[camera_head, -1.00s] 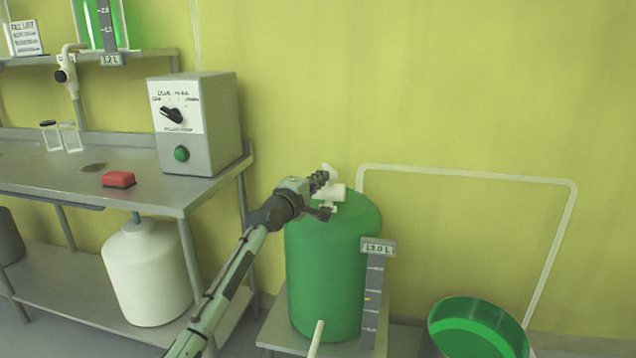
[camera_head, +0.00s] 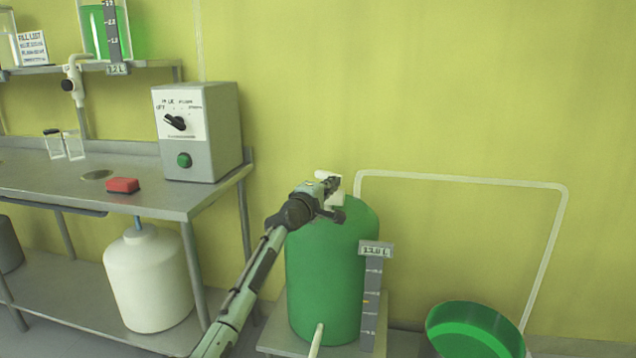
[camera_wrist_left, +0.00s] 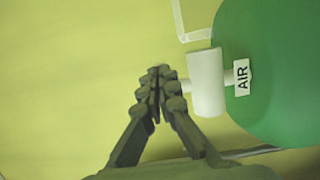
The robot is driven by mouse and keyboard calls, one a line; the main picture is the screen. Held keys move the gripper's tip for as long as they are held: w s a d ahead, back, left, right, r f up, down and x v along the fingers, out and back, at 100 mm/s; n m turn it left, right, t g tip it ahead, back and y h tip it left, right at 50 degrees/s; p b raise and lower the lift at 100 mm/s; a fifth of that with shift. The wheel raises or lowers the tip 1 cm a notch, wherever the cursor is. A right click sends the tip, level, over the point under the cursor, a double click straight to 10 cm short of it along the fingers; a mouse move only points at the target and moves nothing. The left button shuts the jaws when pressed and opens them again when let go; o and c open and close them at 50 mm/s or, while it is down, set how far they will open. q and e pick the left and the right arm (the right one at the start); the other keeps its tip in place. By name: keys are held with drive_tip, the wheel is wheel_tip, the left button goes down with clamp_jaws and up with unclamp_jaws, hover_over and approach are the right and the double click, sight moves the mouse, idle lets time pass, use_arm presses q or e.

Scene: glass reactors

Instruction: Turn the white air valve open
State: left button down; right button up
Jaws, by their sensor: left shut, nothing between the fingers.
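The white air valve sits on top of the green tank (camera_head: 325,265). In the head view its white body (camera_head: 337,197) shows just behind my left gripper (camera_head: 333,184). In the left wrist view the valve (camera_wrist_left: 206,83) is a white cylinder beside a white label reading AIR (camera_wrist_left: 242,77). A short white stub reaches from the cylinder toward my left fingers (camera_wrist_left: 160,82), which are shut with nothing between them. The fingertips are beside the stub; I cannot tell whether they touch it. The valve's handle is not clearly visible. My right gripper is not in view.
A white pipe (camera_head: 460,181) runs along the yellow wall from behind the tank. A level gauge (camera_head: 372,290) stands at the tank's front right, with a green basin (camera_head: 470,330) farther right. A steel bench (camera_head: 160,203) with a grey control box (camera_head: 215,130) is at left.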

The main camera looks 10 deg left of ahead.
use_arm(q)
drive_tip(key=shift+w+d, duration=0.55)
drive_tip(key=shift+d, duration=0.3)
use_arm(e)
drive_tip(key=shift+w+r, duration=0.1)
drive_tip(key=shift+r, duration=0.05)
use_arm(q)
drive_tip(key=shift+d, duration=0.1)
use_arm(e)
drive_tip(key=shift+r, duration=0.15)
use_arm(q)
drive_tip(key=shift+w, duration=0.1)
